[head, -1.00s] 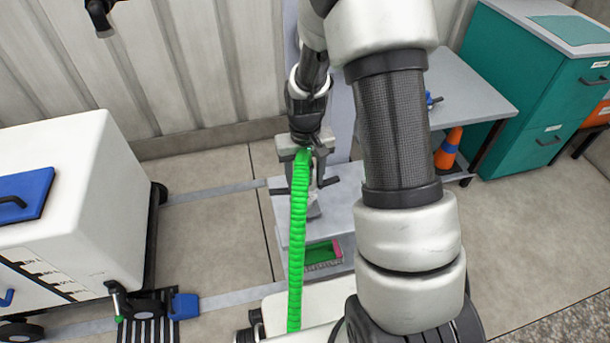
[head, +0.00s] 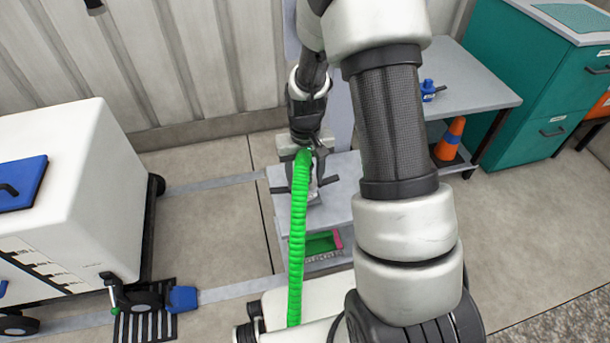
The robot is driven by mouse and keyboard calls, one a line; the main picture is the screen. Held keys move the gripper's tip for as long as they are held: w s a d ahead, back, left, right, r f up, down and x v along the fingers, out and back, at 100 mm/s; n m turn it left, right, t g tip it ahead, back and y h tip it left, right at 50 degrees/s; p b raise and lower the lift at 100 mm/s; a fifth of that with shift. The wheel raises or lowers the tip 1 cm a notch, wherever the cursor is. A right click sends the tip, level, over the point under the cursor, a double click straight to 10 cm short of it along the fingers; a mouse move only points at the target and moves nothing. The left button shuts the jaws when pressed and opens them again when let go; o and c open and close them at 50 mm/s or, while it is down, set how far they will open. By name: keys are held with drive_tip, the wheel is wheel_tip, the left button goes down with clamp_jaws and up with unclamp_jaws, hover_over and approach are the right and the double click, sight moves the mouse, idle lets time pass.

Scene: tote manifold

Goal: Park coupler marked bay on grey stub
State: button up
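My gripper (head: 308,158) is at the top centre of the head view, reached out over the grey bench and pointing down. The ribbed green hose (head: 297,235) runs from my body up to the gripper, and its top end sits at the fingers. The coupler at that end is mostly hidden by the fingers and hose; the gripper looks shut on it. No marking can be read. I cannot make out the grey stub; the area behind the gripper and arm is covered.
A low grey bench (head: 262,228) with a green and pink tray (head: 322,243) lies below the gripper. A white cart (head: 70,190) stands left, a grey side table (head: 470,88) with a blue fitting (head: 429,90) right. An orange cone (head: 450,140) and teal cabinet (head: 545,70) are beyond.

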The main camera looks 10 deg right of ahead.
drive_tip(key=o, duration=1.5)
drive_tip(key=shift+r, duration=0.1)
wheel_tip(320, 180, up, 17)
drive_tip(key=p, duration=0.5)
drive_tip(key=shift+r, duration=0.15)
